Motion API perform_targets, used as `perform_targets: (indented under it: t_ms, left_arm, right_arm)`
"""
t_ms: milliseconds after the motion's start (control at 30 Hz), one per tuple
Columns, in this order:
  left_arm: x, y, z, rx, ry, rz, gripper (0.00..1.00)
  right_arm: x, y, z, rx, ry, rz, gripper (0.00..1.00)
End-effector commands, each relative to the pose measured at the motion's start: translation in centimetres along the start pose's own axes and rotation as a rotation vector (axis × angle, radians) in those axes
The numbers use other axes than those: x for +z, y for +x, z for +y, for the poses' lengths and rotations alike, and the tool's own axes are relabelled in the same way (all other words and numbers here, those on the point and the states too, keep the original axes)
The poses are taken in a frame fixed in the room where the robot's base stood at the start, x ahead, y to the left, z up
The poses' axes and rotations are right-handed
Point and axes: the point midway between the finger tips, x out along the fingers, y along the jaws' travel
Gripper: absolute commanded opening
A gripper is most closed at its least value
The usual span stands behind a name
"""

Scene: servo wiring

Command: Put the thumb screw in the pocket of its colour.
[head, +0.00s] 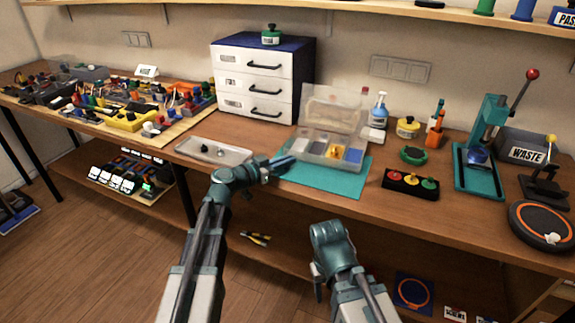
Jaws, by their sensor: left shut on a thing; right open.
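A clear organiser box (331,163) with its lid raised stands on a teal mat (318,181); white, blue and yellow pocket floors show inside. My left gripper (287,163) is shut at the left side of the box, over the mat's edge. The thing in its jaws is too small and hidden to make out; I take it to be the thumb screw, colour unseen. A pale tray (238,156) left of my gripper holds a few small dark and light pieces. My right gripper (319,275) is open, low in front of the table edge, away from the box.
A white drawer unit (252,80) stands behind the tray. A black block with coloured buttons (410,186), a green round item (413,155) and a teal press (480,170) stand to the right. Cluttered parts cover the left end. Bare wood lies along the front edge.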

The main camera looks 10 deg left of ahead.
Motion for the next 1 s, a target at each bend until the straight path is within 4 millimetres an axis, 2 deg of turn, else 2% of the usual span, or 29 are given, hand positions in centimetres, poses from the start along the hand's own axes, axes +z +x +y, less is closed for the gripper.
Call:
perform_targets:
  t_ms: [233, 267, 400, 767, 867, 1000]
  left_arm:
    - [0.4, 0.1, 0.0, 0.000, 0.000, 0.000, 0.00]
    - [0.3, 0.0, 0.0, 0.000, 0.000, 0.000, 0.11]
    - [0.2, 0.0, 0.0, 0.000, 0.000, 0.000, 0.37]
    - [-0.2, 0.0, 0.0, -0.001, 0.000, 0.000, 0.38]
    - [-0.2, -1.3, 0.1, -0.004, 0.000, 0.000, 0.38]
    - [-0.2, -4.2, 0.1, -0.005, 0.000, 0.000, 0.38]
  right_arm:
    - [0.0, 0.4, 0.0, 0.000, 0.000, 0.000, 0.56]
    - [0.0, 0.3, 0.0, 0.000, 0.000, 0.000, 0.56]
    - [0.0, 0.2, 0.0, 0.000, 0.000, 0.000, 0.56]
    - [0.0, -0.2, 0.0, 0.000, 0.000, 0.000, 0.56]
    - [0.0, -0.4, 0.0, 0.000, 0.000, 0.000, 0.56]
    - [0.1, -0.8, 0.1, 0.000, 0.000, 0.000, 0.56]
